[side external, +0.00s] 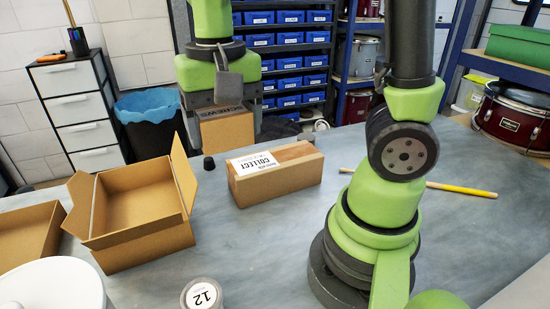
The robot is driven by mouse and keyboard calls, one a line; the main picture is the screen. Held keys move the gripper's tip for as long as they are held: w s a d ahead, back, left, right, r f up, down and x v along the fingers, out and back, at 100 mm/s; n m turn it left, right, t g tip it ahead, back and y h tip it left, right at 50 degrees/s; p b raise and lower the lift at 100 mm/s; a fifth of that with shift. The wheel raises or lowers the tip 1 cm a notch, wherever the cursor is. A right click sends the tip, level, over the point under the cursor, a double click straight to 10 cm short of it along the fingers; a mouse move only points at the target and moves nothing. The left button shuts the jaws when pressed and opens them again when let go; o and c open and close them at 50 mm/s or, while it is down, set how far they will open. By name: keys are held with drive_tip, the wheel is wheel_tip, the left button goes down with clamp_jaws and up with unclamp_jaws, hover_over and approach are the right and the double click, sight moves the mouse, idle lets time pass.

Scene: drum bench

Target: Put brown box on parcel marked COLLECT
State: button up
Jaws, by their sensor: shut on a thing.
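The brown box (228,133) is between the fingers of my gripper (230,146), which is shut on it. It has dark lettering along its top edge. My gripper comes down from above, and one dark fingertip shows at the box's lower left. I cannot tell whether the brown box touches the bench.
An open, empty cardboard carton (120,245) with raised flaps stands left of the parcel. Another carton (22,240) is at the left edge. A round tin labelled 12 (203,295) is in front. A yellow stick (462,189) lies at right. The bench before the parcel is clear.

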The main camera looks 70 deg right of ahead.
drive_tip(key=w+d+m, duration=0.3)
drive_tip(key=d+m, duration=0.3)
drive_tip(key=d, duration=0.5)
drive_tip(key=m, duration=0.4)
hover_over(275, 158)
wheel_tip(275, 158, down, 11)
drive_tip(key=shift+r, duration=0.1)
drive_tip(key=shift+f, duration=2.25)
drive_tip(key=shift+f, duration=0.15)
drive_tip(key=o, duration=1)
drive_tip(key=shift+c, duration=0.2)
